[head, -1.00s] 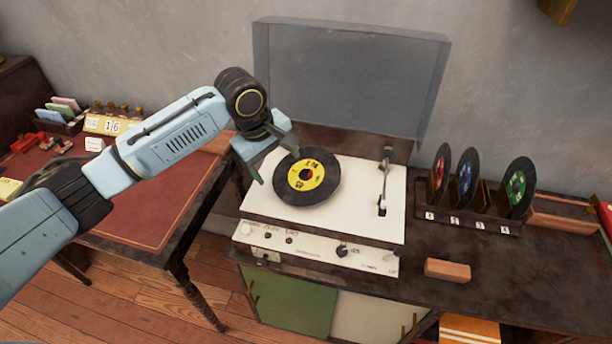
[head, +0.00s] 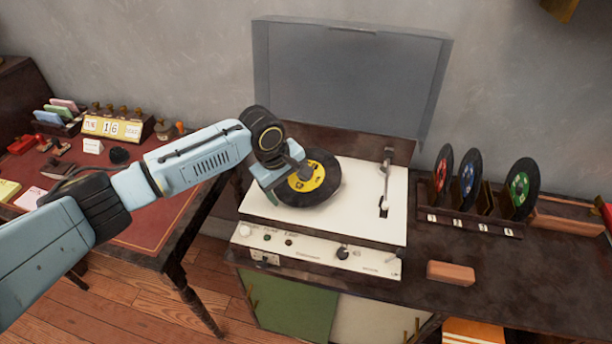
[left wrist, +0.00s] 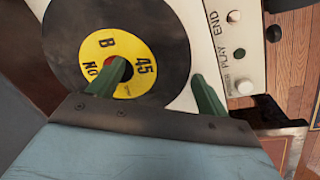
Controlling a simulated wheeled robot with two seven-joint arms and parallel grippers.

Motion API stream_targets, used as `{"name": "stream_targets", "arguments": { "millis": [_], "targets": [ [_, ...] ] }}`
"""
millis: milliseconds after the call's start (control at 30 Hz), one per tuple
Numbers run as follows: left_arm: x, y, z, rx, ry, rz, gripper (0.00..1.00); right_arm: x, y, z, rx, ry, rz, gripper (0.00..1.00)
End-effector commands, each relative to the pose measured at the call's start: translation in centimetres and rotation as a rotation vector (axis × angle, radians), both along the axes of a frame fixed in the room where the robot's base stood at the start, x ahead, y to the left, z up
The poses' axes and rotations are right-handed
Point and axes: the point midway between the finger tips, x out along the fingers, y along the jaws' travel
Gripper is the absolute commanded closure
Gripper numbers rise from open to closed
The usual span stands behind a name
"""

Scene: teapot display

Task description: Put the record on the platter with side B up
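The black record (head: 331,185) with a yellow label lies flat on the white record player (head: 362,215), over the place of the platter, which it hides. In the left wrist view the record (left wrist: 70,35) shows "B" and "45" on its upward label (left wrist: 100,47). My left gripper (head: 284,177) is over the left part of the record. In the left wrist view its green fingers (left wrist: 158,75) are spread, one over the label, the other by the record's edge; I cannot tell whether they touch it. My right gripper is not in view.
The tonearm (head: 385,185) is at the player's right side, clear of the record. The grey lid (head: 350,80) stands open behind. A rack (head: 470,220) with several records and a brown block (head: 451,272) are to the right. A red-topped desk (head: 150,235) is at left.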

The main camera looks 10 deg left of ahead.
Motion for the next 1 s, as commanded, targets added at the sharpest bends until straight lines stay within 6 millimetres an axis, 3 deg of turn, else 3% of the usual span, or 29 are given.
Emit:
{"name": "stream_targets", "arguments": {
  "millis": [33, 267, 367, 567, 667, 1000],
  "targets": [
    [0.0, 0.0, 0.0, 0.0, 0.0, 0.0, 0.28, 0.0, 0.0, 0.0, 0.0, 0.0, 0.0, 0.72],
    [0.0, 0.0, 0.0, 0.0, 0.0, 0.0, 0.58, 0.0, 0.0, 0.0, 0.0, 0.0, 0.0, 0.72],
    [0.0, 0.0, 0.0, 0.0, 0.0, 0.0, 0.63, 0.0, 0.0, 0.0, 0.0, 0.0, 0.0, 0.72],
    [0.0, 0.0, 0.2, -0.001, -0.001, 0.0, 0.63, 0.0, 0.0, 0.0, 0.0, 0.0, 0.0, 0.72],
    [0.0, 0.0, 1.2, -0.001, -0.002, -0.001, 0.63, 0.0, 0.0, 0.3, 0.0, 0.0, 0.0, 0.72],
    [0.1, 0.0, 7.9, -0.002, -0.004, 0.0, 0.63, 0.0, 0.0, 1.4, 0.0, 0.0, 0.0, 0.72]
  ]
}}
